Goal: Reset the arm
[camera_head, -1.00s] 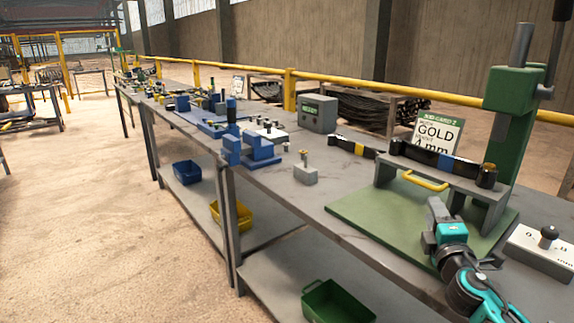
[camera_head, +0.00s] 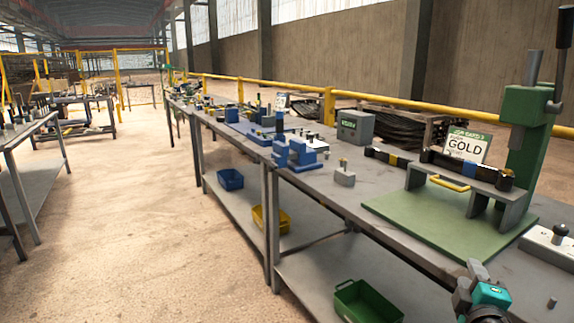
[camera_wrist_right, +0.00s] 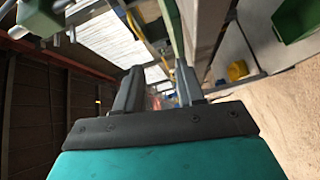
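My right gripper (camera_head: 470,280) is at the bottom right of the head view, in front of the workbench edge and below the green base plate (camera_head: 440,222). In the right wrist view its two dark fingers (camera_wrist_right: 159,82) stand apart with nothing held between them. My left gripper is in neither view. The green press (camera_head: 528,135) stands at the right end of the bench. A grey stand with a yellow handle (camera_head: 450,184) carries a dark banded bar (camera_head: 462,167). A card reading "GOLD" (camera_head: 466,145) stands behind it.
The grey bench (camera_head: 320,195) holds blue fixtures (camera_head: 298,155), a grey box (camera_head: 354,127) and a small grey block (camera_head: 345,177). Blue (camera_head: 230,179), yellow (camera_head: 270,219) and green (camera_head: 365,303) bins sit on its lower shelf. Open floor lies left.

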